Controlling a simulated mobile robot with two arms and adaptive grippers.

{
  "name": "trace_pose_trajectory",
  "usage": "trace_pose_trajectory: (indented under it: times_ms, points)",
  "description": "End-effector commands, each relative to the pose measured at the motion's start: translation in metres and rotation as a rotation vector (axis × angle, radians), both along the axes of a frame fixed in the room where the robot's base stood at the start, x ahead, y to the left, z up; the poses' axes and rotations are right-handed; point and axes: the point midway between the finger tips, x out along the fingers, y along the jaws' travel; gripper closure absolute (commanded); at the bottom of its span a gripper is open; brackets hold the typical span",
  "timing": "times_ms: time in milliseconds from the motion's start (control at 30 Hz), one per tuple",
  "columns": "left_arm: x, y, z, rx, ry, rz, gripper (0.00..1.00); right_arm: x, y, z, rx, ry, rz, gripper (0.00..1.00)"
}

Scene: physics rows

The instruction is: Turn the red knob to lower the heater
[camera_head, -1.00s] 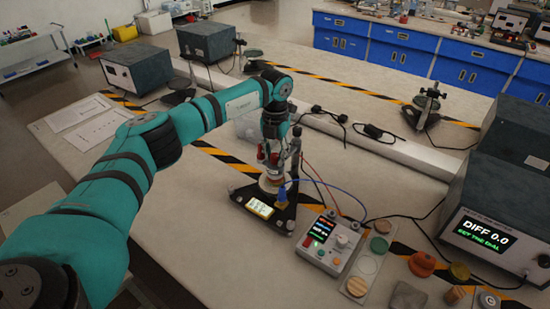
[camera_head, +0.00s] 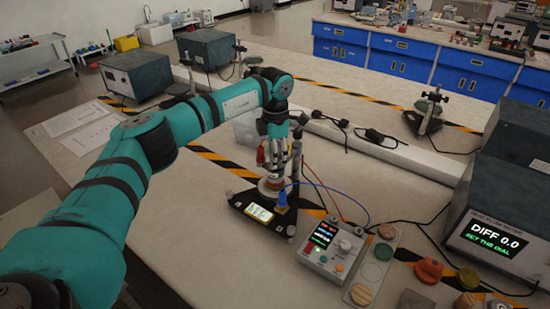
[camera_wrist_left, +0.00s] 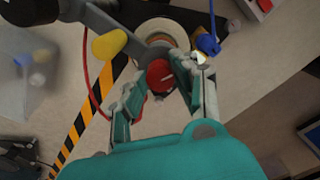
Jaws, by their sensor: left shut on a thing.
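The red knob (camera_wrist_left: 160,74) shows in the left wrist view between the fingertips of my left gripper (camera_wrist_left: 160,87). The fingers are closed in on it from both sides. In the head view my left gripper (camera_head: 271,160) points down over a small upright stack on a black base (camera_head: 245,213), and its fingers largely hide the knob. A yellow-framed display (camera_head: 259,213) sits on that base; its reading is too small to tell. My right gripper is not in view.
A grey control box (camera_head: 325,261) with a lit screen stands right of the base, joined by red and blue wires. A meter (camera_head: 493,237) at the right reads DIFF 0.0. Round pieces lie before it. A pale rail (camera_head: 345,136) runs behind the gripper.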

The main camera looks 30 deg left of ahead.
Motion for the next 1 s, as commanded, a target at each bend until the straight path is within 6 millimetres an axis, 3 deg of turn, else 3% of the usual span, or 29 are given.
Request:
trace_pose_trajectory:
  times_ms: [300, 800, 833, 900, 1000]
  points:
    - [0.0016, -0.0012, 0.0023, -0.003, -0.007, -0.105, 1.00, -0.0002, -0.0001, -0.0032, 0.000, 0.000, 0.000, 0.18]
    - [0.0015, -0.0014, 0.0025, -0.003, -0.007, -0.120, 1.00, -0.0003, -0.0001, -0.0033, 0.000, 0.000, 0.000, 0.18]
    - [0.0015, -0.0014, 0.0025, -0.003, -0.007, -0.120, 0.68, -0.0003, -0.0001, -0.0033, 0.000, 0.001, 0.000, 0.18]
    - [0.0015, -0.0014, 0.0022, -0.003, -0.007, -0.120, 0.62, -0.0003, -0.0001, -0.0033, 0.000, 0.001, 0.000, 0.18]
    - [0.0010, -0.0010, 0.0016, -0.002, -0.005, -0.119, 0.62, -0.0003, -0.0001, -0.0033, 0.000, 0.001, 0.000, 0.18]
